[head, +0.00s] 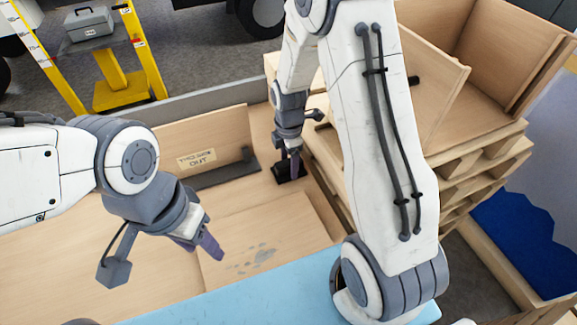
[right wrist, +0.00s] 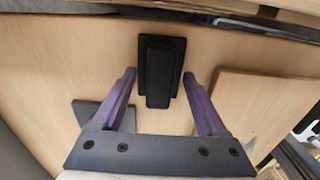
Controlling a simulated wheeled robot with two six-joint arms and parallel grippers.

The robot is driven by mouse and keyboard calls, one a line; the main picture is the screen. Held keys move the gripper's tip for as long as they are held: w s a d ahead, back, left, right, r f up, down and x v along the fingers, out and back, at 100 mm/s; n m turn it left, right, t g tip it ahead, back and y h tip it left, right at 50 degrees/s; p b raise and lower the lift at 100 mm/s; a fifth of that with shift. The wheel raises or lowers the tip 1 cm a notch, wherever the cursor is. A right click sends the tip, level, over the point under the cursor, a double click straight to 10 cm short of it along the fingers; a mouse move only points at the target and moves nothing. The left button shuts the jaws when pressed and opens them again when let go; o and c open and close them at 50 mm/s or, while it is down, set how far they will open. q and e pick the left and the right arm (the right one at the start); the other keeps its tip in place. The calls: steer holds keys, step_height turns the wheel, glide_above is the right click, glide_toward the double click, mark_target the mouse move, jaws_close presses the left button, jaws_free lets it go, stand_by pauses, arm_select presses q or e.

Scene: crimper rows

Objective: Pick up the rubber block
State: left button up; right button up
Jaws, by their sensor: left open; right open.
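The rubber block (right wrist: 158,62) is black and sits on the wooden surface, between and just beyond the fingertips of my right gripper (right wrist: 159,74) in the right wrist view. A narrower part of it points toward the camera. In the head view the block (head: 281,171) is small and partly hidden by my right gripper (head: 294,166), which points down at it. My right gripper is open, with a gap on each side of the block. My left gripper (head: 207,246) hangs over the wooden surface at the left, open and away from the block.
A low wooden panel with an OUT label (head: 197,158) stands behind a dark grey strip (head: 215,175). A raised wooden board (right wrist: 262,108) lies right of the block in the wrist view. Stacked wooden pallets and an open box (head: 490,50) stand at the right. A light-blue surface (head: 250,300) is in front.

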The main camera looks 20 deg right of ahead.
mark_target(289, 161)
steer(key=shift+f, duration=0.15)
steer(key=shift+c, duration=0.3)
jaws_close()
step_height(289, 161, up, 10)
steer(key=shift+r+b, duration=0.1)
steer(key=shift+b, duration=0.25)
